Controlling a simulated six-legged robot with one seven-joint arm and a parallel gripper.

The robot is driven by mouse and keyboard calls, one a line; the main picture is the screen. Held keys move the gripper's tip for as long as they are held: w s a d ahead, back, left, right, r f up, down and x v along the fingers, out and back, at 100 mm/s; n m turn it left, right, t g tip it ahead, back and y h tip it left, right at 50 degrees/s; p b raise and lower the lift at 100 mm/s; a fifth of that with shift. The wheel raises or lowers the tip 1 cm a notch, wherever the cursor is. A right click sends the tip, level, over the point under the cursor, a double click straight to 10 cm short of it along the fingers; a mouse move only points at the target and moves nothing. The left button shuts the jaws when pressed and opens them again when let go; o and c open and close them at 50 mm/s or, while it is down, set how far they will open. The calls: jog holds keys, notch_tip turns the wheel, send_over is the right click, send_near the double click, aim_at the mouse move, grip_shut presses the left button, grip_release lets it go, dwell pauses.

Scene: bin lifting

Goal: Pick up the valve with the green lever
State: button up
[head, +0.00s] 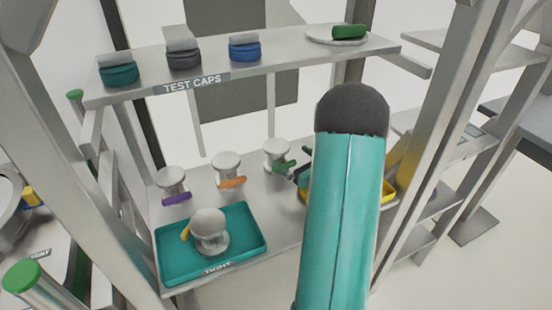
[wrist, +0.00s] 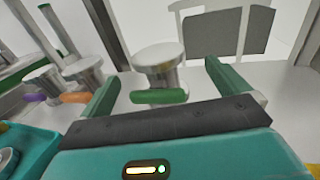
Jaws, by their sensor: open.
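The valve with the green lever (head: 277,154) stands upright on the lower shelf, at the right end of a row of silver valves. In the wrist view the valve (wrist: 158,62) and its green lever (wrist: 158,97) are in front of my gripper (wrist: 160,80), between the two spread green fingers. The fingers are apart and do not visibly touch the valve. In the head view my teal arm hides most of my gripper; only a dark bit shows beside the green lever.
Valves with a purple lever (head: 172,184) and an orange lever (head: 228,169) stand to the left. A teal tray (head: 165,262) holds a valve with a yellow lever. A yellow tray (head: 389,190) is partly behind my arm. The upper shelf (head: 290,55) carries caps.

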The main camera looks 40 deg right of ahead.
aim_at(280, 148)
jog(key=w, duration=0.6)
jog(key=shift+w+a, duration=0.1)
jog(key=shift+w, duration=0.3)
jog(key=shift+r, duration=0.1)
jog(key=shift+c, duration=0.4)
jog(key=c, duration=1.4)
jog(key=shift+r, duration=0.55)
jog(key=shift+c, duration=0.4)
notch_tip(280, 148, up, 3)
jog(key=shift+s+f, duration=0.1)
jog(key=shift+f, duration=0.1)
jog(key=s+a+r, duration=0.6)
jog(key=s+r, duration=0.3)
jog(key=s, duration=0.3)
jog(key=shift+a+r, duration=0.2)
jog(key=shift+a, duration=0.2)
